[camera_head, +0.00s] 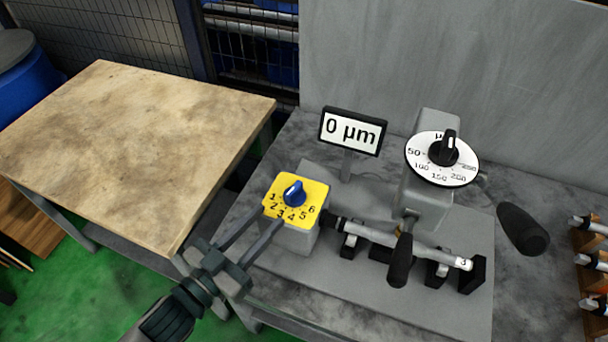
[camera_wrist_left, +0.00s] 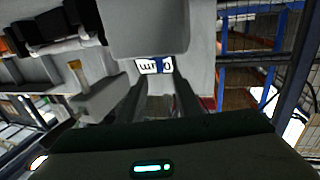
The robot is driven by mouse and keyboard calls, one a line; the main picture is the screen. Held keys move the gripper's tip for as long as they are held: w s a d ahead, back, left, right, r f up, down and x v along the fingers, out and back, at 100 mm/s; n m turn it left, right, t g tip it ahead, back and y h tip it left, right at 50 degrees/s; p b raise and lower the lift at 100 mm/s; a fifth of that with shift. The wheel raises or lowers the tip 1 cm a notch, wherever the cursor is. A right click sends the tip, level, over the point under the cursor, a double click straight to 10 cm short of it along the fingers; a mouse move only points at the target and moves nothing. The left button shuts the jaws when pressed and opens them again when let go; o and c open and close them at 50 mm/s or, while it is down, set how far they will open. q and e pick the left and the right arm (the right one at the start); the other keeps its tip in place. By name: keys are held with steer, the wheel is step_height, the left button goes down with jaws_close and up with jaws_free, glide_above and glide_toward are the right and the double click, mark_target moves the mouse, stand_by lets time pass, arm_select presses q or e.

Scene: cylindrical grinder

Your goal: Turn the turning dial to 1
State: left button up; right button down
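The turning dial is a blue knob (camera_head: 293,193) on a yellow plate (camera_head: 312,188) numbered 1 to 6, on top of a grey box (camera_head: 290,237). The 1 is at the plate's left; I cannot tell for certain which number the knob points to. My left gripper (camera_head: 271,218) is open, its two fingers apart and empty, with the tips near the plate's lower left edge, short of the knob. In the left wrist view the fingers (camera_wrist_left: 160,85) also stand apart with nothing between them. My right gripper is not in view.
A display (camera_head: 351,131) reading 0 µm stands behind the dial. To the right are a white round dial with a black knob (camera_head: 443,152), a black lever (camera_head: 400,262) and a held cylinder (camera_head: 385,237). A bare worktable (camera_head: 130,140) is at left.

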mark_target(301, 182)
arm_select(q)
steer(key=p+x, duration=0.3)
steer(key=x, duration=0.9)
steer(key=shift+w+d+p, duration=0.15)
steer(key=shift+w+p, duration=0.15)
steer(key=shift+w, duration=0.05)
steer(key=shift+w+d, duration=0.35)
steer(key=shift+w, duration=0.1)
jaws_close()
